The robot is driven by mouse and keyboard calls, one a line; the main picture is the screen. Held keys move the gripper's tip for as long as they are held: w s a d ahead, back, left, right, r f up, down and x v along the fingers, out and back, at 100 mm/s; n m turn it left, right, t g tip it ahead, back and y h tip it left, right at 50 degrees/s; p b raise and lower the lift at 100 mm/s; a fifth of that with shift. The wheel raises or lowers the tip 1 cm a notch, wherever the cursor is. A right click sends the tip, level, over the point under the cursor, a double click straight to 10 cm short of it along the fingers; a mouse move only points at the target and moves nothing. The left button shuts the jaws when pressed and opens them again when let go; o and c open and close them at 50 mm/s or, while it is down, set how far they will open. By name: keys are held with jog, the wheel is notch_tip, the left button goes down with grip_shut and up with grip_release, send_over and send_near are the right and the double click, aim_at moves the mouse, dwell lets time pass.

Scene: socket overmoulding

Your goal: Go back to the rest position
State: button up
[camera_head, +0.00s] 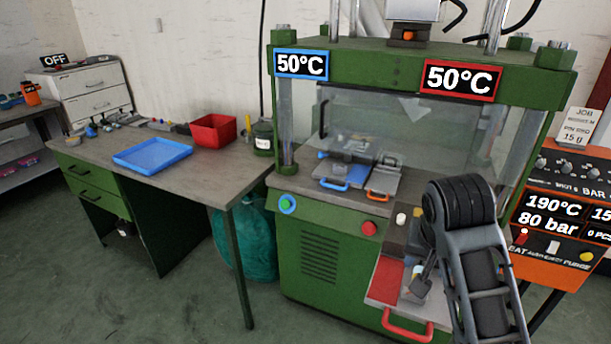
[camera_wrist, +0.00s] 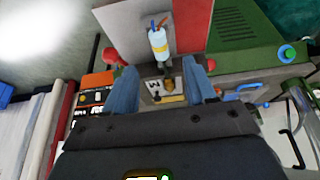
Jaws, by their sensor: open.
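In the wrist view my gripper (camera_wrist: 160,76) shows as two blue-grey fingers spread apart. A white cylindrical part (camera_wrist: 157,42) with a yellow band and coloured wire ends stands out beyond the fingertips. The fingers do not appear shut on it. In the head view my dark arm comes in at the lower right, in front of the green press (camera_head: 318,255). My gripper end is low by the red-and-grey pull-out plate (camera_head: 386,280) and partly hidden by my arm. A small pale and blue piece (camera_head: 418,287) shows beside it.
The press holds blue-handled and orange-handled mould plates (camera_head: 345,172) behind a clear guard. An orange control unit (camera_head: 560,215) stands close on the right. A workbench (camera_head: 200,172) with a blue tray (camera_head: 152,155) and red bin (camera_head: 213,131) is left. Floor in front is clear.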

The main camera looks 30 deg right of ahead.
jog(key=s+a+f+n+t+y, duration=0.1)
jog(key=s+a+f+n+t, duration=0.2)
jog(key=s+a+f, duration=0.3)
jog(key=s+a+f+n+t+y, duration=0.1)
jog(key=s+a+f+n+t, duration=0.25)
jog(key=a, duration=0.55)
jog(key=s+a+r+n+t, duration=0.1)
jog(key=s+r+n+t, duration=0.1)
jog(key=s+r, duration=0.4)
jog(key=s+a+r+n+t+y, duration=0.1)
jog(key=s+r, duration=0.5)
jog(key=s, duration=0.7)
jog(key=shift+a+r+n+t+y, duration=0.15)
jog(key=shift+a+n+t+y, duration=0.4)
jog(key=shift+t, duration=0.7)
jog(key=shift+a+h, duration=0.15)
jog(key=shift+h, duration=0.1)
jog(key=shift+c, duration=0.5)
